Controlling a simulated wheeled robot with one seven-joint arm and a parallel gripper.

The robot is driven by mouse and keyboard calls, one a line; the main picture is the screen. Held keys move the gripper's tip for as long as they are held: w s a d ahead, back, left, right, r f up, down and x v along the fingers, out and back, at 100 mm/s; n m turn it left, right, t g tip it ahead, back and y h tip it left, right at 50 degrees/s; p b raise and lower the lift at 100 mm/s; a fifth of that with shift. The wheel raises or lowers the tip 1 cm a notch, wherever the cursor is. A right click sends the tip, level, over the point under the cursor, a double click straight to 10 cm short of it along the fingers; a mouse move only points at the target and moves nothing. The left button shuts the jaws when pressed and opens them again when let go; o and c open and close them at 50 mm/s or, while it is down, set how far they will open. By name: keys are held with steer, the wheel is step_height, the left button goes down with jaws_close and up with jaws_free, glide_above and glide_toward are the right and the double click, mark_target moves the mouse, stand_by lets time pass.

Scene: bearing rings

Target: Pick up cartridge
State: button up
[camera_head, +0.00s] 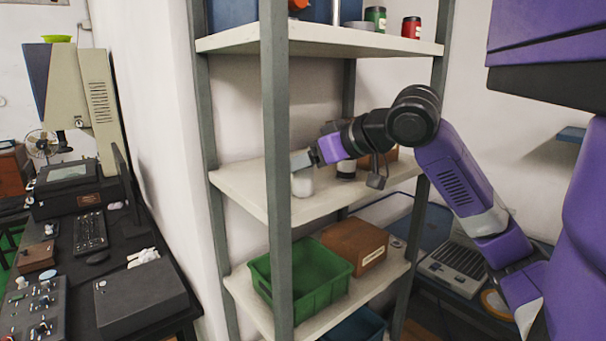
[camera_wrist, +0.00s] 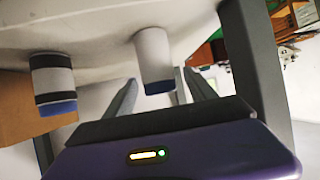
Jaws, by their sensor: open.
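A white cartridge (camera_head: 303,183) stands on the middle shelf (camera_head: 240,185) near its front post. In the wrist view the white cartridge (camera_wrist: 153,55) has a blue end and shows beyond my fingers, roughly in line with the gap between them. A second white cartridge with black bands (camera_head: 346,170) stands further right on the same shelf; it shows at the left of the wrist view (camera_wrist: 52,82) with a blue end. My gripper (camera_head: 300,160) is open and empty, close to the plain white cartridge. Whether it touches is unclear.
A grey shelf post (camera_head: 277,130) stands in front, beside my gripper. A brown box is behind the banded cartridge, seen in the wrist view (camera_wrist: 25,115). A green crate (camera_head: 300,285) and a cardboard box (camera_head: 354,245) are on the shelf below.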

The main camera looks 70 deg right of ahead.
jaws_close()
